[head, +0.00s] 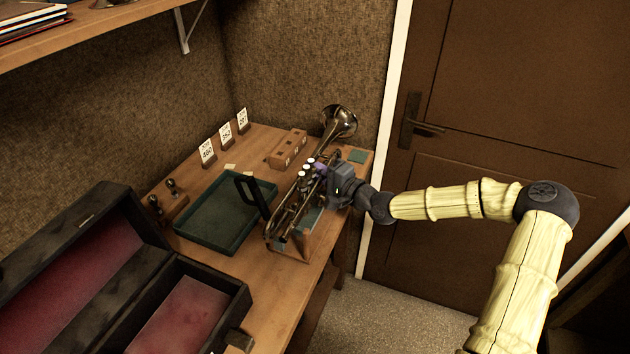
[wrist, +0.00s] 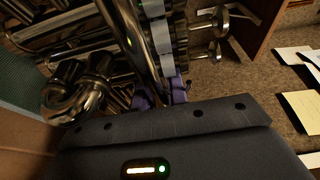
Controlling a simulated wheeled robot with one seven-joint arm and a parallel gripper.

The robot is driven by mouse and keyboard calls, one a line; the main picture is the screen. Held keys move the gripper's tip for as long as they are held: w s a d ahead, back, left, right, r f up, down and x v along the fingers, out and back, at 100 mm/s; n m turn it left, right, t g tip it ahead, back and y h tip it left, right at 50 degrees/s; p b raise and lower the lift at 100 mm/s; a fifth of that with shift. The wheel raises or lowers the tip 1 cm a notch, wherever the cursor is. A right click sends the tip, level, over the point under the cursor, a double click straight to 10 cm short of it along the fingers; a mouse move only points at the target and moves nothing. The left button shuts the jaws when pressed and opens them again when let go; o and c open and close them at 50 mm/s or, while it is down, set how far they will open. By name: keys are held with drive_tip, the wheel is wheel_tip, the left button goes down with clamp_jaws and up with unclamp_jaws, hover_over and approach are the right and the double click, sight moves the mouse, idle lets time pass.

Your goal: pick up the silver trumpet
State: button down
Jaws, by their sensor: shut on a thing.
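The silver trumpet (head: 300,192) is at the right part of the workbench, its bell (head: 339,121) toward the back wall and its valve caps facing up. It appears to rest on a wooden stand (head: 296,249). My gripper (head: 321,168) reaches in from the right, with its purple finger pads at the valve section. In the wrist view the pads (wrist: 160,98) are shut on the trumpet's tubing (wrist: 146,50). The fingertips are partly hidden by the trumpet and the gripper body. I cannot tell whether the trumpet is clear of the stand.
A green-lined tray (head: 205,245) and an open black case (head: 240,300) with red lining lie to the left. A wooden block with holes (head: 288,149) and several number cards (head: 226,133) stand behind. A shelf (head: 100,35) hangs at upper left; a brown door (head: 520,110) is at right.

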wheel_tip(320, 180, up, 6)
drive_tip(key=shift+r, duration=0.2)
drive_tip(key=shift+r, duration=0.1)
idle(0.5)
